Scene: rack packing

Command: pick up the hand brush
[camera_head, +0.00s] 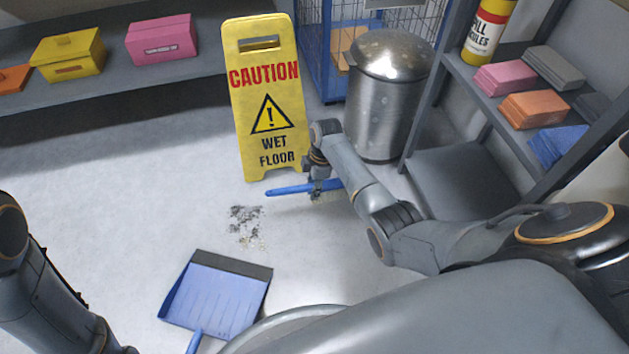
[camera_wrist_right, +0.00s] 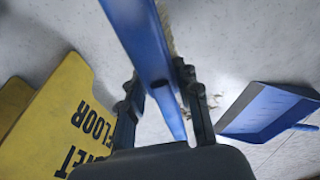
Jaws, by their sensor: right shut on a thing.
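The hand brush (camera_head: 290,188) is blue with pale bristles. In the head view it lies level just in front of the wet floor sign. My right gripper (camera_head: 318,184) is shut on it near its middle, and my arm hides part of it. In the right wrist view the brush (camera_wrist_right: 150,50) runs between the two fingers of my right gripper (camera_wrist_right: 162,92). Whether the bristles touch the floor I cannot tell. My left gripper is not in view; only part of my left arm shows at the lower left.
A yellow caution sign (camera_head: 262,100) stands behind the brush, and a metal bin (camera_head: 385,105) stands to its right. A blue dustpan (camera_head: 215,293) and a patch of dark debris (camera_head: 246,222) lie on the floor. A grey shelf (camera_head: 470,85) stands on the right.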

